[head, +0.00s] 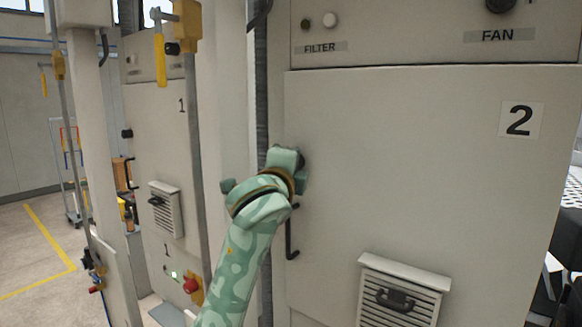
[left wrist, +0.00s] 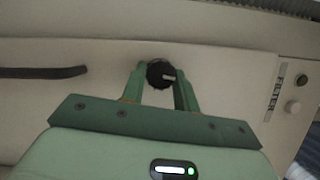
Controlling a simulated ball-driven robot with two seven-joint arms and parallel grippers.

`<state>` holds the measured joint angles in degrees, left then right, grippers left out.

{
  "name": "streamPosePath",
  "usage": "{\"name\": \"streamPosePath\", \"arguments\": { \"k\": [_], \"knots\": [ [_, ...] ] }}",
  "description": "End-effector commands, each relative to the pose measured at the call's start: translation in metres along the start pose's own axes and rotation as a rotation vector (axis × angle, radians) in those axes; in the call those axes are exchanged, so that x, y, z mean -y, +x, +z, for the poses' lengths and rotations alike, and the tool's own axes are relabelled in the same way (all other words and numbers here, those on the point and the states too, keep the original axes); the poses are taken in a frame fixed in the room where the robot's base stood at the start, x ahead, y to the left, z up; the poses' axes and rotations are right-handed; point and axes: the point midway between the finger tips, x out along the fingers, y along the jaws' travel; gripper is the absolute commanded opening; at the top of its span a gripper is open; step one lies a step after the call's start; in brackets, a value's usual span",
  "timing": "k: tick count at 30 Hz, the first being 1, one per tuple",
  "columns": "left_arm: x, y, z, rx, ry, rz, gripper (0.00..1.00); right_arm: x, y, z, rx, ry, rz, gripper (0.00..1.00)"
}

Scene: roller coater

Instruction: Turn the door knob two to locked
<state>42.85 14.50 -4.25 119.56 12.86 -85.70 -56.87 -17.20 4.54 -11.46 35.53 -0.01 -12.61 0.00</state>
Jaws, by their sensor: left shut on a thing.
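Door two (head: 420,170) is a beige cabinet door marked "2" in the head view. Its door knob (left wrist: 160,74) is round and black with a light mark, and shows in the left wrist view between the fingertips. My left gripper (left wrist: 160,78) is shut on the knob, one green finger on each side. In the head view my left arm reaches up to the door's left edge, and its wrist hides most of the knob. The black door handle (head: 291,238) hangs just below my wrist. My right gripper is in neither view.
A vent (head: 400,262) projects from the lower part of door two. Above the door are the FILTER (head: 320,47) and FAN (head: 497,36) labels with controls. Cabinet one (head: 160,120) and a grey post with a yellow handle (head: 160,55) stand to the left.

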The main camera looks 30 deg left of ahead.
Motion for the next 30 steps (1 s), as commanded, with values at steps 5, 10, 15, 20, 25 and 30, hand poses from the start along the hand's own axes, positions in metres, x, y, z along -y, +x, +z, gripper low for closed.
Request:
{"name": "streamPosePath", "arguments": {
  "k": [5,10,15,20,25,30],
  "knots": [
    [0.0004,0.0003,-0.0005,-0.001,-0.088,0.038,0.07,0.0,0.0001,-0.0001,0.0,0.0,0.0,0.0],
    [0.0004,0.0004,0.0001,0.0,-0.138,0.059,0.07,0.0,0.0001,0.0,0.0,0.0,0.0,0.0],
    [0.0006,0.0003,-0.0001,-0.001,-0.16,0.069,0.07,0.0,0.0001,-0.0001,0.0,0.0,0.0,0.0],
    [0.0005,0.0004,-0.0001,-0.001,-0.164,0.071,0.07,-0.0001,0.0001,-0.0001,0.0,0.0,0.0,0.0],
    [0.0005,0.0004,0.0,0.0,-0.164,0.071,0.07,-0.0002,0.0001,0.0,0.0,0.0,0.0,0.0],
    [0.0005,0.0004,0.0001,0.0,-0.164,0.07,0.52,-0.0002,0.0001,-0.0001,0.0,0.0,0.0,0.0]
  ]
}}
